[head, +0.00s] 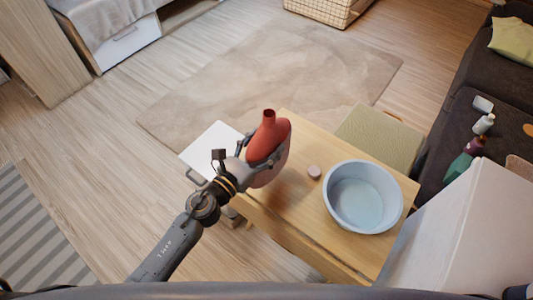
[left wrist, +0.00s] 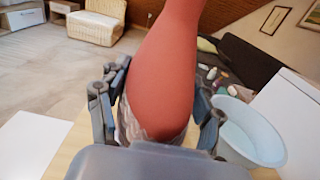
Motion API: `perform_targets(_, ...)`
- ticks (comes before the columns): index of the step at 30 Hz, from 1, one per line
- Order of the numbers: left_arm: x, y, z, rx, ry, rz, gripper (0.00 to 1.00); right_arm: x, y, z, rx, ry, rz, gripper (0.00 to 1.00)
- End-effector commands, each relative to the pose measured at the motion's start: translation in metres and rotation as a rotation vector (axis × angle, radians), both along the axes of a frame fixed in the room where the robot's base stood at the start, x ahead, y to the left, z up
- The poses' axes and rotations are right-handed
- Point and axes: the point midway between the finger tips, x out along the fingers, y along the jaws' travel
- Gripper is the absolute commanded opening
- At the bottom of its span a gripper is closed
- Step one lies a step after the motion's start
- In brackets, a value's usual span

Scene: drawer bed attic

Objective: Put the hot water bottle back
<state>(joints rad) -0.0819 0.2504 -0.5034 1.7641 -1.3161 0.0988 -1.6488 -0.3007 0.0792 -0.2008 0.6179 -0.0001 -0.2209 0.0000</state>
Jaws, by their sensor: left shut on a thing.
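A red hot water bottle (head: 268,138) with an open-looking neck at its top is upright in my left gripper (head: 262,165). It also fills the middle of the left wrist view (left wrist: 165,75), with a finger on each side of it. The gripper is shut on its body, over the wooden table (head: 294,229). Its lower part is partly hidden by the fingers. A small round stopper-like cap (head: 314,172) lies on the table just right of the bottle. My right gripper does not show.
A light blue basin (head: 338,218) holding water stands on the table's right. A white panel (head: 207,146) juts out left of the table. A green cushioned stool (head: 372,140) is behind. A tall white box-like piece (head: 460,225) stands at right, near a dark sofa (head: 470,60).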

Motion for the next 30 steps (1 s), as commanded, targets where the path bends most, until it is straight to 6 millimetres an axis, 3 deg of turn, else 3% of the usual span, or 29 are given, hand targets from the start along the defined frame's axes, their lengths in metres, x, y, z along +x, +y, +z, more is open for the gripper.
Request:
perform_targets(9, 0.022, -0.006, -0.028, -0.005, -0.002, 0.001, 0.03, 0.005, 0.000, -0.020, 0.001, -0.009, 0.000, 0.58)
perform_targets(14, 0.020, -0.006, -0.051, -0.005, 0.001, 0.001, 0.03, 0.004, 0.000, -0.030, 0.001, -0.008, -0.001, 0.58)
perform_targets(27, 0.020, -0.005, -0.056, -0.002, -0.002, 0.000, 0.03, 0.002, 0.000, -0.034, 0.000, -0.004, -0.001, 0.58)
perform_targets(28, 0.019, -0.005, -0.056, -0.001, -0.001, 0.000, 0.70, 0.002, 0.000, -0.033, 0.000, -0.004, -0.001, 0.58)
perform_targets(30, 0.019, -0.005, -0.056, -0.001, -0.001, 0.000, 0.84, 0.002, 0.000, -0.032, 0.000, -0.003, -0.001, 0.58)
